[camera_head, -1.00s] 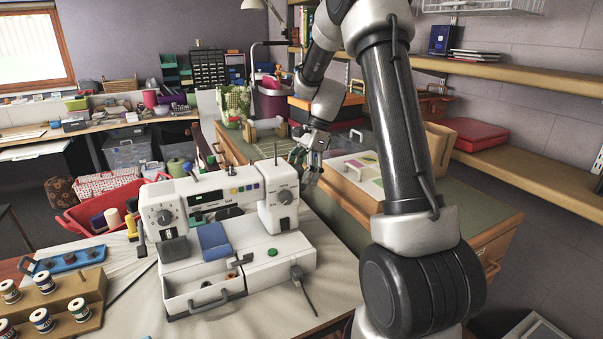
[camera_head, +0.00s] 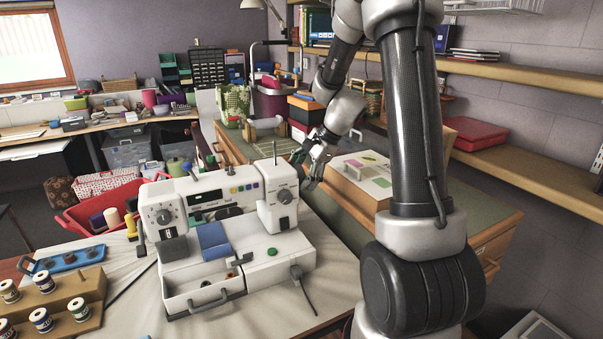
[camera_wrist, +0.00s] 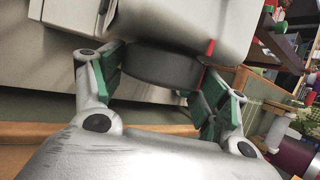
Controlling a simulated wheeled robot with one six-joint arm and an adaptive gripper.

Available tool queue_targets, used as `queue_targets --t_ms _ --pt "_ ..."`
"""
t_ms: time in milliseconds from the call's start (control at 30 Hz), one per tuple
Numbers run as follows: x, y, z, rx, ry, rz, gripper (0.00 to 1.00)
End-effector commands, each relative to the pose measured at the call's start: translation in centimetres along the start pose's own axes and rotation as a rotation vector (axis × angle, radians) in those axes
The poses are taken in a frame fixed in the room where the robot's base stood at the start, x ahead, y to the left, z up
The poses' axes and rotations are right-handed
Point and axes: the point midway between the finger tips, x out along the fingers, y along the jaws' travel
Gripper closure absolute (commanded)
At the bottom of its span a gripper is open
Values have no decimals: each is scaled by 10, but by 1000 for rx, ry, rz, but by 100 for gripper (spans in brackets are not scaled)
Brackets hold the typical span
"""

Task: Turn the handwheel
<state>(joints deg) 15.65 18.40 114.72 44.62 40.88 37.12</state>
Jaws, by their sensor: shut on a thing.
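The white sewing machine (camera_head: 262,246) stands on the cloth-covered table. In the wrist view, its dark grey handwheel (camera_wrist: 152,68) sticks out from the white housing (camera_wrist: 190,22). The wheel is not clearly visible in the head view, where the machine's right end hides it. My gripper (camera_wrist: 160,82) has its green-padded fingers shut on the handwheel, one at each side of the rim. In the head view, my gripper (camera_head: 309,160) is at the machine's far right end, behind the right dial.
A wooden box with a patterned lid (camera_head: 368,175) stands right of my gripper on the green-topped bench. Spools on a wooden rack (camera_head: 62,308) and a blue tray (camera_head: 66,262) lie left of the machine. An open drawer (camera_head: 204,297) sticks out at its front.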

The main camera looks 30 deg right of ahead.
Motion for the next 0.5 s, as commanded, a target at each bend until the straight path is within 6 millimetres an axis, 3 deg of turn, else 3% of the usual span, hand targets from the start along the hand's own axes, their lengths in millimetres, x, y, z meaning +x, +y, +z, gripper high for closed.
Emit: queue_targets --t_ms 500 --pt "2 10 -3 -163 0 -427 50"
